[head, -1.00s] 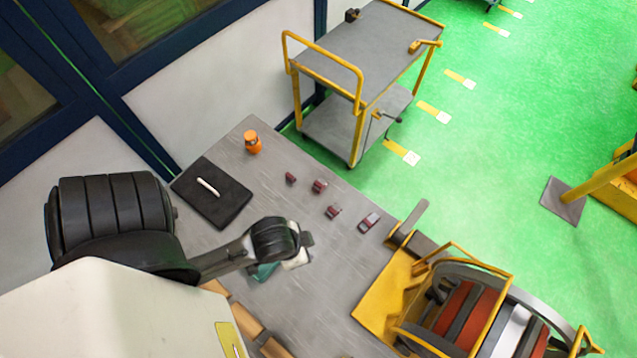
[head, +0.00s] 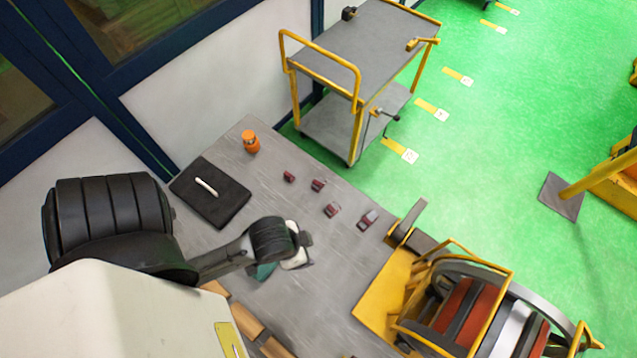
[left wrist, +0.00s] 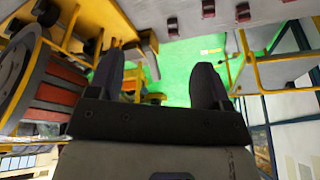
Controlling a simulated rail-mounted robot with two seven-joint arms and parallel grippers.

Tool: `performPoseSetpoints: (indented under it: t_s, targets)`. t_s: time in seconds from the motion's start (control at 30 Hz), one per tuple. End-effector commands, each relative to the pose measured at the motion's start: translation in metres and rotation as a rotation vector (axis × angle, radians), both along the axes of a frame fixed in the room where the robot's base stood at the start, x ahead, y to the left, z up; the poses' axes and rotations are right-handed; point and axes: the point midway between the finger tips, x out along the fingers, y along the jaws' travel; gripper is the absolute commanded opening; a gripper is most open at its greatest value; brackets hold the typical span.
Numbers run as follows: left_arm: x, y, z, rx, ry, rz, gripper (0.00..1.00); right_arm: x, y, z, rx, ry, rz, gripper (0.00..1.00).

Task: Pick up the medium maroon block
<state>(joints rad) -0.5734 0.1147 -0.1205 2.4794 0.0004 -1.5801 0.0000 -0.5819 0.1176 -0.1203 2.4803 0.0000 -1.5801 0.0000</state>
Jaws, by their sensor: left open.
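Several maroon blocks lie apart on the grey table (head: 310,290) in the head view. The smallest-looking is at the upper left (head: 289,176), two middle-sized ones are at the centre (head: 318,185) and lower (head: 332,209), and the largest-looking is at the right (head: 368,219). I cannot tell for sure which is the medium one. My left gripper (head: 303,240) is to the lower left of the blocks, apart from them. In the left wrist view its two dark fingers (left wrist: 157,75) are spread with nothing between them. Blocks show at that view's top edge (left wrist: 208,8).
An orange bottle-like object (head: 250,141) and a black mat (head: 228,207) with a white stick (head: 206,187) are on the table's left. A yellow-framed stator fixture (head: 385,295) stands at the right. A grey trolley (head: 355,45) stands beyond the table. Brown pieces (head: 250,325) lie in front.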

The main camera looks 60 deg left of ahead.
Motion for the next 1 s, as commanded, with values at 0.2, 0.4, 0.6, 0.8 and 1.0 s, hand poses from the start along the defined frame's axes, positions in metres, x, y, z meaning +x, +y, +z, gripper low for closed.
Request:
performPoseSetpoints:
  t_s: [0.2, 0.4, 0.6, 0.8, 1.0]
  targets:
    - [0.063, 0.018, -0.015, 0.065, -0.162, -0.035, 0.72, 0.0, -0.002, -0.05, -0.006, -0.002, 0.004, 0.43]
    - [0.149, 0.061, -0.016, 0.293, -0.367, -0.17, 0.72, 0.0, -0.003, -0.115, -0.009, 0.001, 0.004, 0.43]
    - [0.22, 0.136, -0.006, 0.687, -0.483, -0.18, 0.72, 0.001, -0.002, -0.159, -0.005, 0.0, 0.003, 0.43]
    - [0.291, 0.202, 0.059, 1.197, -0.822, -0.252, 0.72, 0.001, 0.0, -0.193, -0.001, -0.001, 0.0, 0.43]
    - [0.328, 0.201, 0.1, 1.562, -1.13, -0.586, 0.72, 0.001, 0.001, -0.206, 0.003, -0.002, -0.002, 0.43]
